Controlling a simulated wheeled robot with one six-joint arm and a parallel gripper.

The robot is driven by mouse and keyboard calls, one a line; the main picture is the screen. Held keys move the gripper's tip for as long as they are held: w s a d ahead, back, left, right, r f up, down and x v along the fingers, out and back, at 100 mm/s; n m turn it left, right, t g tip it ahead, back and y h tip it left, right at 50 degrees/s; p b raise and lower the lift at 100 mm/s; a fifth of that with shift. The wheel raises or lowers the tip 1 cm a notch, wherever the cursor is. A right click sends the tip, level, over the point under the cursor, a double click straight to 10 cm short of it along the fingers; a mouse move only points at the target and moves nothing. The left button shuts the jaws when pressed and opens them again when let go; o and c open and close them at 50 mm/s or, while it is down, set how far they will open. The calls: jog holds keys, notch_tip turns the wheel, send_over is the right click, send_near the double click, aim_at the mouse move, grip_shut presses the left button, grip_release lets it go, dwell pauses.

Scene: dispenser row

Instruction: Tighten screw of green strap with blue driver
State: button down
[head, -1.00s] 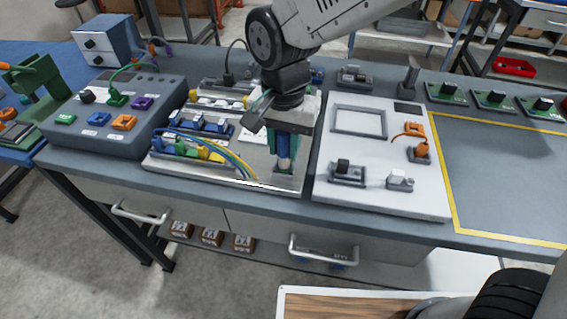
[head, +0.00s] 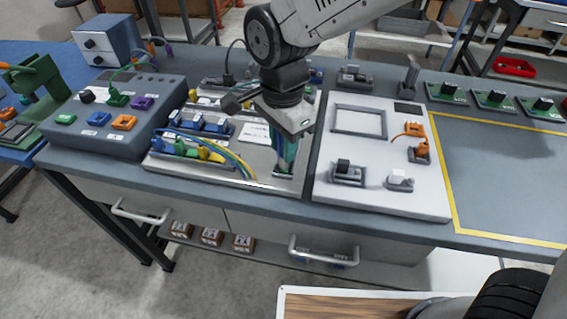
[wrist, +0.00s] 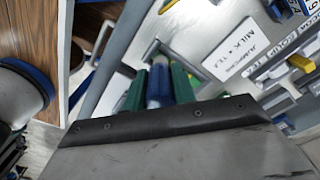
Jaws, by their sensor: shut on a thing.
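My gripper (head: 284,166) is low over the front right corner of the light wiring panel (head: 232,176). Its green fingers are shut on the blue driver. In the wrist view the blue driver (wrist: 158,84) shows between the two green fingers of my gripper (wrist: 160,82); its lower end is hidden. A grey holder (wrist: 152,50) shows just beyond the fingers. A green plug or strap end (head: 180,148) sits in the front strip of the panel, left of my gripper, between blue and yellow ones. I cannot make out its screw.
A grey control box (head: 115,112) stands left of the panel. A white board (head: 385,195) with connectors stands close on the right. Loose blue, green and yellow cables (head: 235,160) arch between the front strip and my gripper. The yellow-outlined area (head: 505,185) is clear.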

jog(key=shift+r, duration=0.8)
jog(key=shift+r, duration=0.1)
jog(key=shift+r, duration=2.15)
